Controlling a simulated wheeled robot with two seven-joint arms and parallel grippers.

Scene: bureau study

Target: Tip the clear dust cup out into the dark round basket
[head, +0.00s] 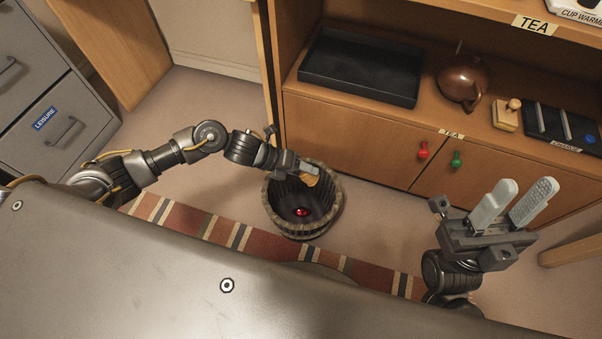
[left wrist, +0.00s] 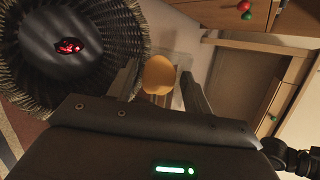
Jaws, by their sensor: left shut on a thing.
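The dark round basket (head: 333,206) stands on the floor in front of the wooden cabinet. A shiny red thing (head: 302,211) lies at its bottom, and it also shows in the left wrist view (left wrist: 68,46). My left gripper (head: 304,170) is at the basket's back rim, shut on the clear dust cup (left wrist: 178,66). The cup's clear walls are hard to make out; a tan-orange rounded patch (left wrist: 159,74) shows at it. I cannot tell whether that is the cup's contents or a part of it. My right gripper (head: 522,200) is open and empty, pointing up at the right.
The cabinet (head: 350,130) with red and green knobs stands close behind the basket. Its shelf holds a black tray (head: 360,70), a brown teapot (head: 463,78) and a wooden stamp-like block (head: 507,115). A striped rug (head: 190,220) lies in front; a grey filing cabinet (head: 50,90) stands left.

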